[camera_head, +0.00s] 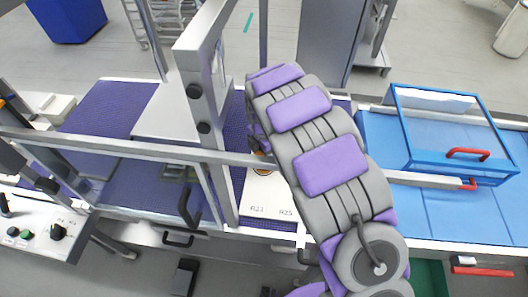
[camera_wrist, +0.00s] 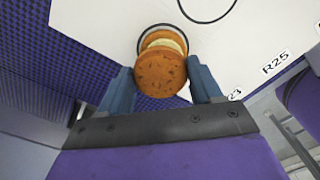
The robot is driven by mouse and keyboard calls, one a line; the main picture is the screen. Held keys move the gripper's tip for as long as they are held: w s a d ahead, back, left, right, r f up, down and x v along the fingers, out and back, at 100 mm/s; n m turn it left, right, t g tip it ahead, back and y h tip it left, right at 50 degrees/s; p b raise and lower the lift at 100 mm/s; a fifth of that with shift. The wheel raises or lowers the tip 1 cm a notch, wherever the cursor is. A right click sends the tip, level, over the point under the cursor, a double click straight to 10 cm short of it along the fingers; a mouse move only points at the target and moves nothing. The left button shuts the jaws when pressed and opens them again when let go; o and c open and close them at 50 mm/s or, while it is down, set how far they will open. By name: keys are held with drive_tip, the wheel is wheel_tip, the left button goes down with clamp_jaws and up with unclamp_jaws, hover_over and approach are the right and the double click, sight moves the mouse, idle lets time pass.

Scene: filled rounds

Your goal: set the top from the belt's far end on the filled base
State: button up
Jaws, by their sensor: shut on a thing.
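My gripper (camera_wrist: 161,76) is shut on a round brown biscuit top (camera_wrist: 160,75), with one dark blue finger on each side of it. Just beyond the held top, a filled base (camera_wrist: 168,42) shows pale cream and a brown edge inside a dark ring on a white board. The held top covers part of the base, and I cannot tell whether the two touch. In the head view my arm hides the gripper; only a small bit of orange-brown biscuit (camera_head: 262,171) shows beside it.
The white board (camera_head: 262,205) carries printed labels, and a second ring on it looks empty in the wrist view. The purple belt (camera_head: 100,125) lies left, under a grey metal frame (camera_head: 205,120). A blue-framed clear box (camera_head: 440,135) stands on the blue surface at right.

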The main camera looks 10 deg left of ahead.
drive_tip(key=shift+d+r, duration=0.1)
drive_tip(key=shift+d, duration=0.5)
drive_tip(key=shift+a, duration=0.15)
drive_tip(key=shift+a, duration=0.15)
drive_tip(key=shift+d, duration=0.35)
drive_tip(key=shift+a+f, duration=0.25)
drive_tip(key=shift+f, duration=0.15)
drive_tip(key=shift+d+f, duration=0.1)
drive_tip(key=shift+f, duration=0.25)
idle(0.4)
